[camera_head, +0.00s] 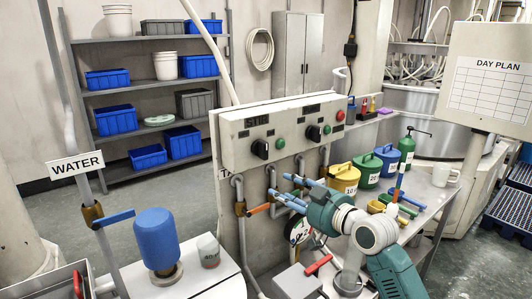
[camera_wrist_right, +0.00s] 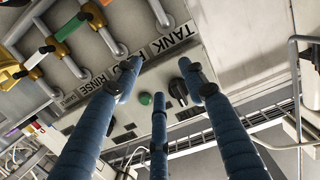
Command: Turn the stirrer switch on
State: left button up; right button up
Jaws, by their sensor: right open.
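The control box (camera_head: 290,128) on the upright panel carries two sets of controls. The right set has a second black knob (camera_head: 313,133), a green button (camera_head: 327,129) and a red button (camera_head: 340,115). My right gripper (camera_head: 290,192), blue-fingered, is open and empty below the box. In the right wrist view a black knob (camera_wrist_right: 178,88) and green button (camera_wrist_right: 146,98) show between its spread fingers. My left gripper is out of view.
Pipes with coloured valve handles run below the box, with TANK and RINSE labels (camera_wrist_right: 88,52) in the wrist view. A yellow canister (camera_head: 343,178), green and blue canisters, and a mug (camera_head: 441,174) stand on the right bench.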

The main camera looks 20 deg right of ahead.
jog(key=t, duration=0.1)
send_near(268, 152)
jog(key=shift+y, duration=0.4)
jog(key=p+x, duration=0.1)
jog(key=x, duration=0.2)
jog(key=p+x, duration=0.1)
jog(key=x, duration=0.2)
jog(key=p+x, duration=0.1)
jog(key=x, duration=0.2)
jog(key=shift+w+d+f, duration=0.15)
jog(key=shift+w, duration=0.3)
jog(key=shift+x, duration=0.8)
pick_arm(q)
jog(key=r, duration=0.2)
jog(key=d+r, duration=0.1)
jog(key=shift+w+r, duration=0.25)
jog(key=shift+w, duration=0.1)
pick_arm(e)
jog(key=shift+c, duration=0.3)
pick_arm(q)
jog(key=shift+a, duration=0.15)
pick_arm(e)
grip_shut()
